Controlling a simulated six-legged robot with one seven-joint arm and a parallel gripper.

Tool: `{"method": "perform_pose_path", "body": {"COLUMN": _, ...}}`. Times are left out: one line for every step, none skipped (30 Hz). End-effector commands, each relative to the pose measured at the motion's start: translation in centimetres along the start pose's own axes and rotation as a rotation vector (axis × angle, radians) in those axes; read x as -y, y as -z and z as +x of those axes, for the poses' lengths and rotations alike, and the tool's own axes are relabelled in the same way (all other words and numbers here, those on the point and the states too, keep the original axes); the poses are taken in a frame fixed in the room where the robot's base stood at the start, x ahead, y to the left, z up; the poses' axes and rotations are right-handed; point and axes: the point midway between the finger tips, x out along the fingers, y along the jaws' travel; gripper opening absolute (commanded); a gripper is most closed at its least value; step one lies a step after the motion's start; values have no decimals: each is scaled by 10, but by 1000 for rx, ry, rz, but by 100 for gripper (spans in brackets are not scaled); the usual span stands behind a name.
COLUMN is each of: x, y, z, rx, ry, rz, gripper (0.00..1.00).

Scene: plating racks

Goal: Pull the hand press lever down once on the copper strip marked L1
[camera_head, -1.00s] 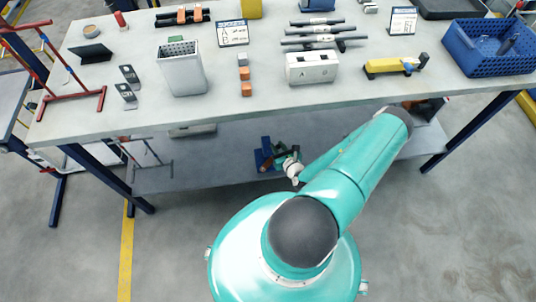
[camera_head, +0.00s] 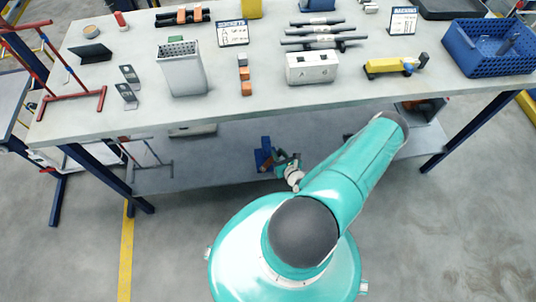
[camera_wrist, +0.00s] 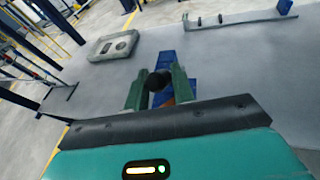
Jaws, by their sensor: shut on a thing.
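The blue hand press (camera_head: 264,155) stands on the lower shelf under the table. In the wrist view its blue body (camera_wrist: 166,62) shows behind my fingers. My gripper (camera_wrist: 158,76) is shut on the black knob of the press lever (camera_wrist: 158,81), with one green finger on each side. In the head view my gripper (camera_head: 281,160) is small, just right of the press. An orange-brown patch (camera_wrist: 168,98) shows below the knob; I cannot tell whether it is the copper strip. No L1 mark is readable.
The lower shelf (camera_head: 215,172) is mostly bare around the press. A grey box with a round feature (camera_wrist: 115,45) lies left of my fingers in the wrist view. The table top (camera_head: 130,118) above carries a white bin (camera_head: 183,72), a blue crate (camera_head: 485,58) and other parts.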

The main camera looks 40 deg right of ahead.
Motion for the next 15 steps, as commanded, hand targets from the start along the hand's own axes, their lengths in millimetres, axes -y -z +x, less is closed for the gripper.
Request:
{"method": "perform_pose_path", "body": {"x": -5, "y": 1, "z": -1, "rx": -4, "ry": -9, "rz": 5, "gripper": 12}}
{"method": "perform_pose_path", "body": {"x": -5, "y": 1, "z": -1, "rx": -4, "ry": -9, "rz": 5, "gripper": 12}}
{"method": "perform_pose_path", "body": {"x": -5, "y": 1, "z": -1, "rx": -4, "ry": -10, "rz": 5, "gripper": 12}}
{"method": "perform_pose_path", "body": {"x": -5, "y": 2, "z": -1, "rx": -4, "ry": -10, "rz": 5, "gripper": 12}}
{"method": "perform_pose_path", "body": {"x": -6, "y": 2, "z": -1, "rx": -4, "ry": -10, "rz": 5, "gripper": 12}}
{"method": "perform_pose_path", "body": {"x": -6, "y": 3, "z": -2, "rx": -4, "ry": -10, "rz": 6, "gripper": 12}}
{"method": "perform_pose_path", "body": {"x": -6, "y": 4, "z": -2, "rx": -4, "ry": -10, "rz": 6, "gripper": 12}}
{"method": "perform_pose_path", "body": {"x": -6, "y": 5, "z": -2, "rx": -5, "ry": -10, "rz": 6, "gripper": 12}}
{"method": "perform_pose_path", "body": {"x": -6, "y": 7, "z": -3, "rx": -5, "ry": -10, "rz": 6, "gripper": 12}}
{"method": "perform_pose_path", "body": {"x": -7, "y": 9, "z": -4, "rx": -5, "ry": -10, "rz": 7, "gripper": 12}}
{"method": "perform_pose_path", "body": {"x": -6, "y": 8, "z": -3, "rx": -4, "ry": -10, "rz": 6, "gripper": 12}}
{"method": "perform_pose_path", "body": {"x": -6, "y": 7, "z": -3, "rx": -4, "ry": -10, "rz": 6, "gripper": 12}}
{"method": "perform_pose_path", "body": {"x": -6, "y": 7, "z": -3, "rx": -4, "ry": -10, "rz": 6, "gripper": 12}}
{"method": "perform_pose_path", "body": {"x": -6, "y": 6, "z": -2, "rx": -4, "ry": -10, "rz": 5, "gripper": 12}}
{"method": "perform_pose_path", "body": {"x": -6, "y": 4, "z": -1, "rx": -3, "ry": -10, "rz": 5, "gripper": 12}}
